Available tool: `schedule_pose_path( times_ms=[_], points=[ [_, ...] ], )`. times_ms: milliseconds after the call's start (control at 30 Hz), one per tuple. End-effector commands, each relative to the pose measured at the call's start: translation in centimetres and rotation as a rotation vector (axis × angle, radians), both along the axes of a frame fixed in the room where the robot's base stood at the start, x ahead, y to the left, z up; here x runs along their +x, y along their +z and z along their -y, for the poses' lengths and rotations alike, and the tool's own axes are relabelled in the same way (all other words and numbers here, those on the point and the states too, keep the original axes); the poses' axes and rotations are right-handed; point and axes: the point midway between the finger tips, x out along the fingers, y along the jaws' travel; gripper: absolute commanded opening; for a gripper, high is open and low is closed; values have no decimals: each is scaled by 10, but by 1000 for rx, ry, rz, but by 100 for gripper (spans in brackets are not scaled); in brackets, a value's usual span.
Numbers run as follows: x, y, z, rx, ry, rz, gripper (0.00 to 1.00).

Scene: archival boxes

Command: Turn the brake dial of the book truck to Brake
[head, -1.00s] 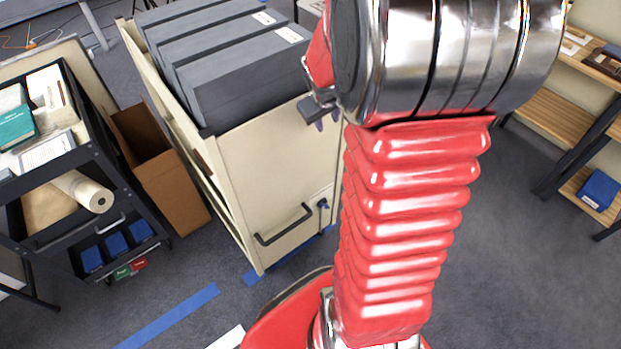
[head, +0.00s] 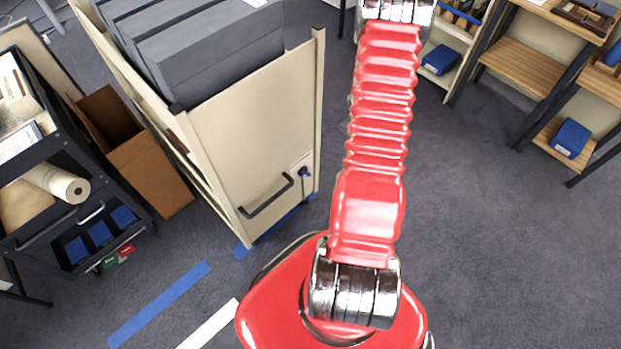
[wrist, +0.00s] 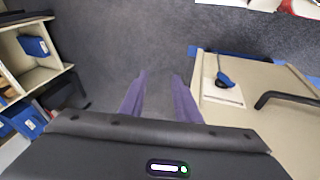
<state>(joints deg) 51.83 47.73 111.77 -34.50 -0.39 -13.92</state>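The book truck (head: 235,120) is cream, with grey archival boxes (head: 215,50) on top. Its end panel carries a blue brake dial (head: 304,172) on a pale plate, beside a black handle (head: 268,197). In the wrist view the dial (wrist: 225,80) sits on a white plate (wrist: 222,92), its pointer toward the picture's top; any lettering is too small to read. My gripper (wrist: 159,75) has two purple fingers, apart and empty, left of the dial and not touching it. In the head view my gripper is out of sight beyond the top edge.
A dark cart (head: 100,190) and an open cardboard box (head: 150,165) stand left of the truck. Wooden shelves (head: 525,65) with blue boxes stand at the right. Blue tape (head: 160,303) marks the floor. The carpet right of the truck is clear.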

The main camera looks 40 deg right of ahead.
Motion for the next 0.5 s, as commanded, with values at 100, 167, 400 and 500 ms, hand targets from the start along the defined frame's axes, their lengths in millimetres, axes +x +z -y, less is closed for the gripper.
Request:
schedule_pose_path(
  times_ms=[100,167,400,500],
  points=[
    [-18,-40,10,14,14,8,30],
    [-24,-58,14,17,28,19,30],
    [-34,-124,27,4,129,112,30],
    [-33,-148,28,-13,189,173,30]
  ],
)
